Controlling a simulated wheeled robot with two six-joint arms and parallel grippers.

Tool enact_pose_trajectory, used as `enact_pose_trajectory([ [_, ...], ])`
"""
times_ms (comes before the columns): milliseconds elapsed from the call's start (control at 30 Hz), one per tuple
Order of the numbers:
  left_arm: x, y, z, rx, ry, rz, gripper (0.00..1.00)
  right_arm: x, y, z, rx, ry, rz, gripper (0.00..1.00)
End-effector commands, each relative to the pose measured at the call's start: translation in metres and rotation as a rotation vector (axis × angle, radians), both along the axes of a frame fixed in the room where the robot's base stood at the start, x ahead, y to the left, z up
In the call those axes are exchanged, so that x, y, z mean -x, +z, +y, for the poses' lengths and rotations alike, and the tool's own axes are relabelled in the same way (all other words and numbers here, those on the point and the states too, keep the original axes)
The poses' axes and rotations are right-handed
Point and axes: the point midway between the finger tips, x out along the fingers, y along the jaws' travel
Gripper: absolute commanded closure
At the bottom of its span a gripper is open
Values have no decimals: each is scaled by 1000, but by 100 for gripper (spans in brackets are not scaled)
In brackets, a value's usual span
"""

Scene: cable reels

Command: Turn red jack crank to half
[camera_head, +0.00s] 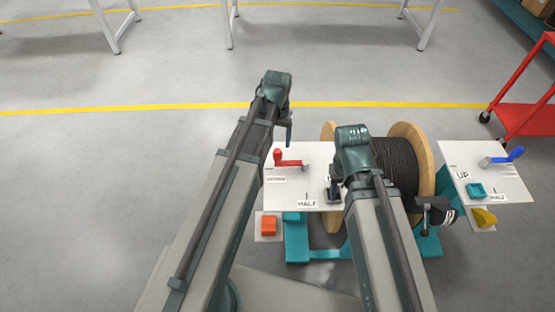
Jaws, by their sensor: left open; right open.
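The red jack crank (290,163) is on the white left panel (318,155). Its arm points left from the grey hub, with the red knob at the left end. A HALF label (307,203) is at the panel's front edge; a small label (275,180) lies at its left. Another label is mostly hidden by my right gripper. My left gripper (289,136) is open, just beyond the crank and close to its knob; contact cannot be told. My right gripper (334,193) is open over the panel, right of the crank, and looks empty.
A wooden cable reel (402,165) with dark cable stands between the panels, partly behind my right arm. The right panel (508,188) has a blue crank (507,156). An orange-red block (268,226) sits in front of the left panel. A red cart (522,118) stands right.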

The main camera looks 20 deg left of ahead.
Motion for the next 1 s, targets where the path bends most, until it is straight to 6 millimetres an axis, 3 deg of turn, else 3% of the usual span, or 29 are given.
enact_pose_trajectory([
  [33,0,-15,0,0,0,0,29,0,-15,0,0,0,0,50],
  [500,0,-77,0,0,0,0,29,0,-77,0,0,0,0,50],
  [933,0,-84,0,0,0,0,29,0,-84,0,0,0,0,50],
  [1000,0,-84,0,0,0,0,38,0,-84,0,0,0,0,50],
])
